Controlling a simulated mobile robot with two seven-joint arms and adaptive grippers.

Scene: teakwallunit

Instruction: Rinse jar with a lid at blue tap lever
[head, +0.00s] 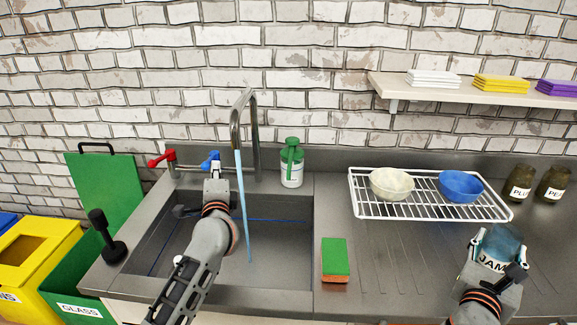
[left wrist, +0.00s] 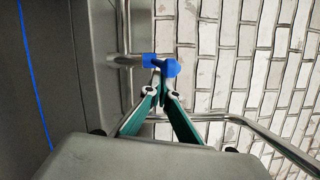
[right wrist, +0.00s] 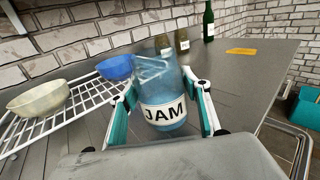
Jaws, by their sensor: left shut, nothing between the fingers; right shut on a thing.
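The blue tap lever (head: 211,158) is at the back of the sink, left of the tall spout (head: 236,115). A blue stream of water (head: 242,205) runs from the spout into the sink (head: 283,235). My left gripper (head: 213,170) is shut and empty, with its tips at the blue lever (left wrist: 172,68), seemingly touching it. My right gripper (right wrist: 160,88) is shut on a bluish glass jar labelled JAM (right wrist: 163,113), above the counter at the right, away from the water. The head view also shows the jar (head: 503,243). I cannot tell whether its lid is on.
A red lever (head: 160,159) is left of the blue one. A green-topped bottle (head: 291,165) stands behind the sink. A sponge (head: 335,260) lies between sink and jar. A white rack (head: 422,211) holds two bowls. A black plunger-like tool (head: 106,235) stands left.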

